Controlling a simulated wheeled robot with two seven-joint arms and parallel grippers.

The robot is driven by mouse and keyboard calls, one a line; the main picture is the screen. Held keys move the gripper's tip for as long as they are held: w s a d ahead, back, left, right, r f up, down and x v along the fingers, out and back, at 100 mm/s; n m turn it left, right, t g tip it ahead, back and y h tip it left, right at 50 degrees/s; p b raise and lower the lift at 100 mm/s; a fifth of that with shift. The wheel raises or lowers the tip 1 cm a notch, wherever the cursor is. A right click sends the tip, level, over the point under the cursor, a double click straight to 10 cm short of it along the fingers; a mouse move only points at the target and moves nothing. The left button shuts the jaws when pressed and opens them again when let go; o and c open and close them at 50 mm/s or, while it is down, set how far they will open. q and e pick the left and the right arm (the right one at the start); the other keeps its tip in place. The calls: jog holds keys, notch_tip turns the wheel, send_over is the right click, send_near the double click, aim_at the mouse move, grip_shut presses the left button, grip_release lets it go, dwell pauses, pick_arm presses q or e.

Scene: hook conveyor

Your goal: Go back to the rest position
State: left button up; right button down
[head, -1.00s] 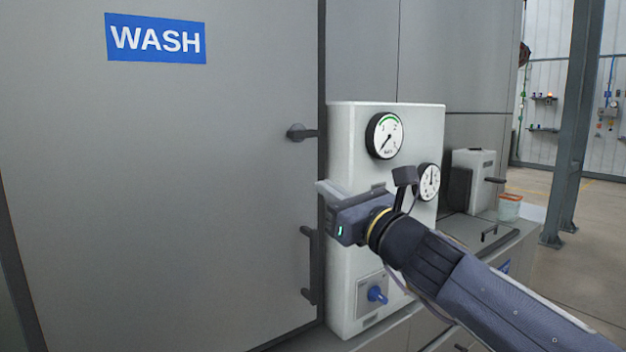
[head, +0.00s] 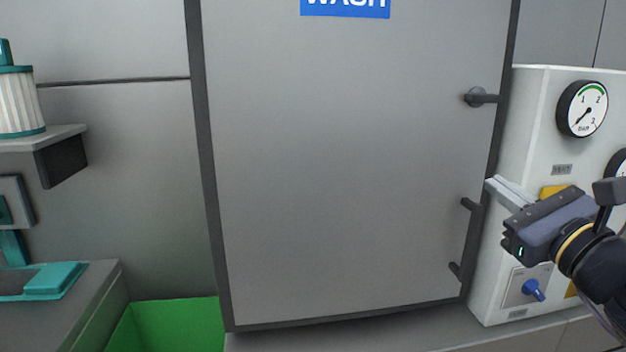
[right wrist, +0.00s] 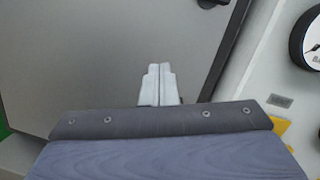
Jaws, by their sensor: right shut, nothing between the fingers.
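My right gripper (head: 507,190) is at the right of the head view, in front of the white gauge panel (head: 530,88). Its pale fingers are shut together with nothing between them, pointing up and left toward the edge of the grey WASH door (head: 350,170). In the right wrist view the closed fingers (right wrist: 157,84) stand in front of the door, apart from the handles as far as I can tell. My left gripper is not in any view.
The shut door has a round-based handle (head: 477,97) and lower handles (head: 468,204) on its right edge. The panel has a gauge (head: 582,109) and a blue knob (head: 533,290). A green bin (head: 165,325) is at lower left, near a white ribbed filter (head: 18,102) on a shelf.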

jog(key=s+a+f+n+g+y, duration=0.2)
jog(key=s+a+f+n+g, duration=0.3)
jog(key=f+n, duration=0.4)
jog(key=s+a+f+n+g+y, duration=0.2)
jog(key=s+a+f+n+g, duration=0.15)
jog(key=a+f+n, duration=0.4)
jog(key=s+d+f+n+g+h, duration=0.1)
jog(key=s+f+n+g+h, duration=0.15)
jog(key=s+f+n, duration=0.45)
jog(key=s+d+f+n+g+h, duration=0.1)
jog(key=s+f+n+g, duration=0.25)
jog(key=f, duration=0.65)
notch_tip(320, 180, up, 14)
jog(key=n+p, duration=0.1)
jog(key=p, duration=1.3)
jog(key=shift+w+d, duration=0.2)
jog(key=shift+d, duration=0.1)
jog(key=shift+h, duration=0.25)
